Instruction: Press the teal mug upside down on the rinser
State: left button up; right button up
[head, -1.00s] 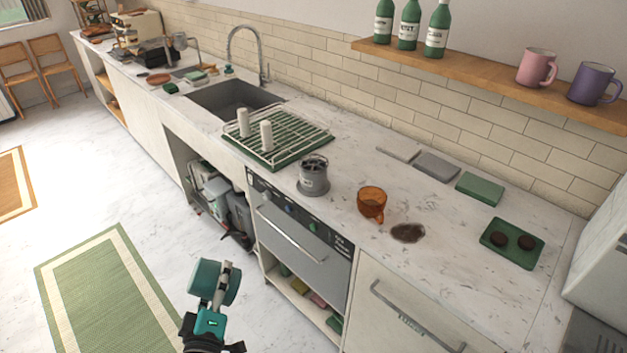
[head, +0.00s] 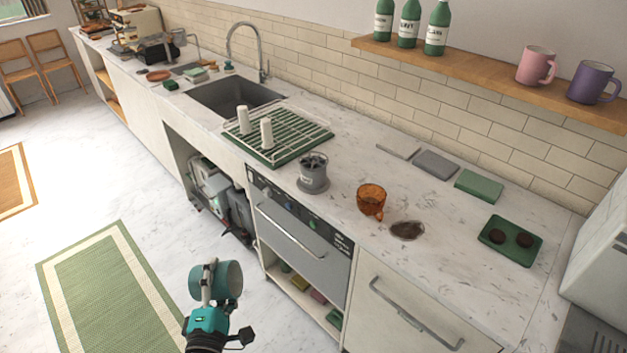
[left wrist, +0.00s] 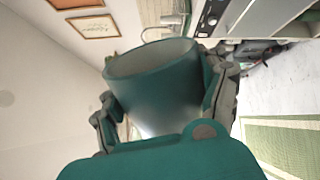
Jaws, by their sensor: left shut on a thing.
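The teal mug (head: 230,281) is held in my left gripper (head: 212,285), in front of the counter and below its top. In the left wrist view the mug (left wrist: 153,92) sits between both fingers, and its open rim faces away from the palm. The mug looks tipped on its side in the head view. The rinser (head: 313,173) is a grey round unit with a dark spoked top, standing on the counter near its front edge. Nothing rests on it. The mug is well apart from it, lower and to the left. My right gripper is out of view.
A green tray (head: 511,243) is farther right. The counter's front edge lies between mug and rinser.

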pick_arm(q)
jog(key=n, duration=0.3)
jog(key=shift+r, duration=0.1)
jog(key=shift+n, duration=0.6)
jog(key=n, duration=0.3)
jog(key=shift+n, duration=1.1)
jog(key=n, duration=0.2)
jog(key=shift+n+b, duration=0.3)
jog(key=shift+b, duration=0.05)
jog(key=n, duration=0.3)
